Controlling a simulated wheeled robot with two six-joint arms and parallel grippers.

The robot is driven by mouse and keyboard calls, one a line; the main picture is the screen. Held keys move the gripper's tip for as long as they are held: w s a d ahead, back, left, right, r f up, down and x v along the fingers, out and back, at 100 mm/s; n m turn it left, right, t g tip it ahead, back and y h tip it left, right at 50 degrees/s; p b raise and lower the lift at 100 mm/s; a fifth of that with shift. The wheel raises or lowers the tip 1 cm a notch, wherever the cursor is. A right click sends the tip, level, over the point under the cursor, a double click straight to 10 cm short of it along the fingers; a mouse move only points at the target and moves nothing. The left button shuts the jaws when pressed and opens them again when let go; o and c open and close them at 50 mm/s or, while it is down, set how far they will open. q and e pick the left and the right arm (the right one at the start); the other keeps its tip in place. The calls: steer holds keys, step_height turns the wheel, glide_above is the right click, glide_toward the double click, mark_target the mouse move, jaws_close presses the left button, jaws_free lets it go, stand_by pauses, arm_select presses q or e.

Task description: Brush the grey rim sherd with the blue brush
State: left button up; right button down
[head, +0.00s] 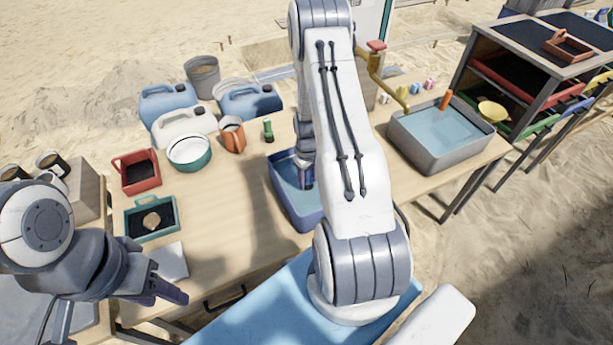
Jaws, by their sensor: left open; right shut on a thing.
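My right gripper (304,178) reaches down into a blue basin (282,205) of water at the middle of the table. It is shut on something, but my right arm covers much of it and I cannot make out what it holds. My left gripper (166,293) is open and empty at the table's front left, beside a small white pad (170,262). A small tan piece (151,221), perhaps a sherd, lies in a green tray (139,238) with a dark bottom. I cannot pick out the grey rim sherd or the blue brush for sure.
A red tray (142,187), a white-and-green bowl (189,152), an orange container (232,134) and several jerrycans stand at the back left. A grey sink (440,163) of water sits at the right. The tabletop right of the green tray is clear.

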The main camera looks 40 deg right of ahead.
steer(key=shift+r+p, duration=3.45)
steer(key=shift+r, duration=1.1)
steer(key=shift+f, duration=0.15)
steer(key=f+b, duration=0.4)
steer(key=f, duration=0.1)
steer(key=w+f+b, duration=0.1)
steer(key=f+b, duration=0.1)
steer(key=shift+d+f, duration=0.15)
steer(key=shift+f, duration=0.15)
steer(key=shift+f+b, duration=0.6)
steer(key=shift+f, duration=0.15)
steer(key=shift+w, duration=0.2)
